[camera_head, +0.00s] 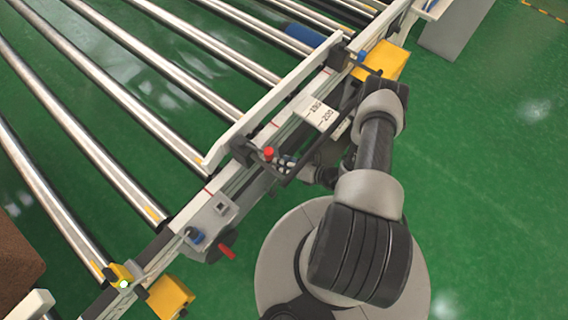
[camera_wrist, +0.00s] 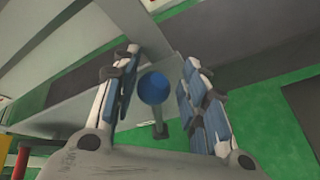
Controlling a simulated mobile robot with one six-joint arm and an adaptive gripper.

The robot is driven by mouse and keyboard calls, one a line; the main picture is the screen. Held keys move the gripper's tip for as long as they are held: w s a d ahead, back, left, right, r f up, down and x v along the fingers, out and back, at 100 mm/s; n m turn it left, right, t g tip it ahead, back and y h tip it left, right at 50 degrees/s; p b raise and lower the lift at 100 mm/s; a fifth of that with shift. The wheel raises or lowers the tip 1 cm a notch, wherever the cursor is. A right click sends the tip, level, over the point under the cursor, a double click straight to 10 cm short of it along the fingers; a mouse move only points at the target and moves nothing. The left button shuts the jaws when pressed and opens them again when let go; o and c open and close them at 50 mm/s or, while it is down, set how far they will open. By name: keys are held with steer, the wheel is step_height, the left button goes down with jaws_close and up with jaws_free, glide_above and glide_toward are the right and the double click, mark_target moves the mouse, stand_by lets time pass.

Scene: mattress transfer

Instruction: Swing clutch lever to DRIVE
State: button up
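In the wrist view, a round blue knob (camera_wrist: 153,88) on a short grey stem (camera_wrist: 160,128) shows between the fingers of my gripper (camera_wrist: 161,60). The gripper is open, with one blue-padded finger on each side of the knob and visible gaps to it. The knob looks like the end of a lever, but no DRIVE marking can be read. In the head view, my arm hides most of the area around my gripper, and I cannot tell which part there is this knob.
A long rail (camera_head: 232,180) with a scale label (camera_head: 319,113) runs beside metal rollers (camera_head: 110,95). A red button (camera_head: 268,153), a red handle (camera_head: 227,251) and yellow blocks (camera_head: 170,297) sit along it. A grey panel (camera_wrist: 85,105) lies close behind the left finger. Green floor is free at right.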

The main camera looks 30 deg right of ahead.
steer(key=shift+o, duration=0.3)
steer(key=shift+s+a, duration=0.1)
steer(key=v, duration=1.2)
steer(key=shift+f, duration=0.1)
